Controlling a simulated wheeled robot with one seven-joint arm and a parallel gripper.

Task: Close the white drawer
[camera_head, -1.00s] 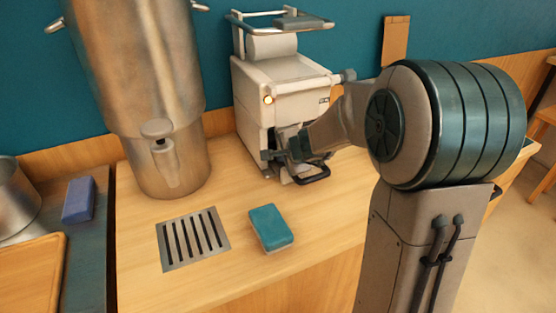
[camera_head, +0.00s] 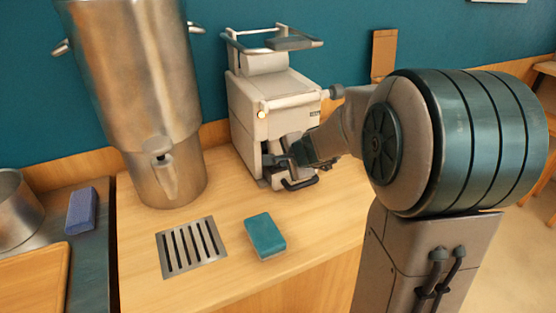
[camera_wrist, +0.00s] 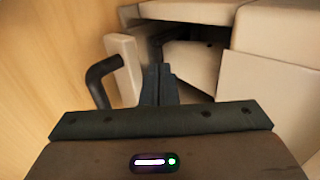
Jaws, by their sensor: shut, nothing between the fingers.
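The white drawer (camera_wrist: 125,66) belongs to the white machine (camera_head: 270,100) on the wooden counter. In the wrist view its front stands out from the body, with a dark gap behind it, so it looks partly open. Its black handle (camera_wrist: 98,80) is left of my fingers, and the handle also shows low on the machine in the head view (camera_head: 300,184). My gripper (camera_wrist: 158,80) is shut and empty, its fingertips close beside the drawer front. I cannot tell whether they touch it. In the head view my gripper (camera_head: 277,160) is at the machine's front, partly hiding the drawer.
A large metal urn (camera_head: 140,90) stands left of the machine. A teal sponge (camera_head: 265,236) and a metal drain grate (camera_head: 190,247) are on the counter in front. A blue block (camera_head: 81,210) lies farther left. The teal wall is behind.

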